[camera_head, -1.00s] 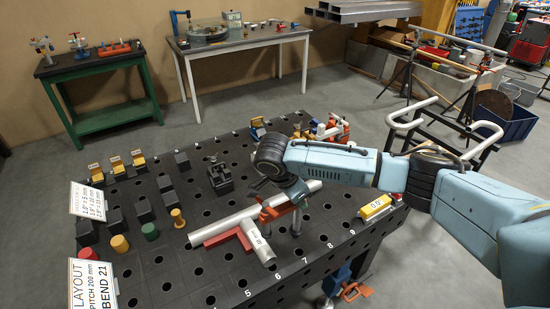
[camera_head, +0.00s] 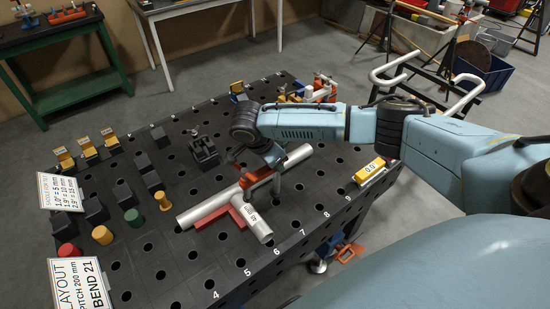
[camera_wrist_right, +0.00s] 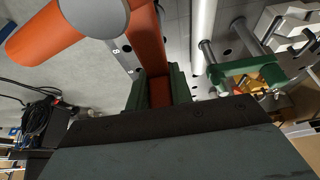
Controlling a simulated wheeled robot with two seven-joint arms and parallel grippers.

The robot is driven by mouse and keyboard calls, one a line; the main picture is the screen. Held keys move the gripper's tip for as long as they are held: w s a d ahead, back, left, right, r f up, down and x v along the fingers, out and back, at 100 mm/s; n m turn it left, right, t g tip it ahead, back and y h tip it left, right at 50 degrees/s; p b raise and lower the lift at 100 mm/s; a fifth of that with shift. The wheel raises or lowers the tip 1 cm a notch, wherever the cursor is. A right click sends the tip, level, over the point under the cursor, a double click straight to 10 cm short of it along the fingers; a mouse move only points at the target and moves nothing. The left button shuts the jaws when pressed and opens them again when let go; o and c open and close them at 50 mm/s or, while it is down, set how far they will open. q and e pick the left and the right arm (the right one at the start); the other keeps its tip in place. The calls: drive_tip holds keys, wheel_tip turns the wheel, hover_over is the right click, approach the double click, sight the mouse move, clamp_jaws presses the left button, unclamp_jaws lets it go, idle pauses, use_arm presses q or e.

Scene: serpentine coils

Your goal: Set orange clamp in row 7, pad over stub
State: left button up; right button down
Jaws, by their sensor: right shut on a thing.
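A silver pipe (camera_head: 204,210) lies across the black perforated table, with a short labelled stub (camera_head: 256,226) pointing toward the numbered front edge. A red-orange angled piece (camera_head: 211,217) lies along the pipe and stub. My right gripper (camera_head: 274,170) is over the pipe and shut on the orange clamp (camera_head: 256,179). In the right wrist view the clamp's orange bar (camera_wrist_right: 145,38) runs between the green jaws (camera_wrist_right: 160,92); a round grey pad (camera_wrist_right: 95,12) shows at the top. Whether the pad touches the stub cannot be told. My left gripper is not in view.
A yellow block marked 0.0° (camera_head: 370,171) sits at the table's right edge. A black fixture (camera_head: 203,150) stands behind the pipe. Bare perforated table (camera_head: 190,268) lies in front.

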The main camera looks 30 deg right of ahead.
drive_tip(key=shift+f, duration=0.3)
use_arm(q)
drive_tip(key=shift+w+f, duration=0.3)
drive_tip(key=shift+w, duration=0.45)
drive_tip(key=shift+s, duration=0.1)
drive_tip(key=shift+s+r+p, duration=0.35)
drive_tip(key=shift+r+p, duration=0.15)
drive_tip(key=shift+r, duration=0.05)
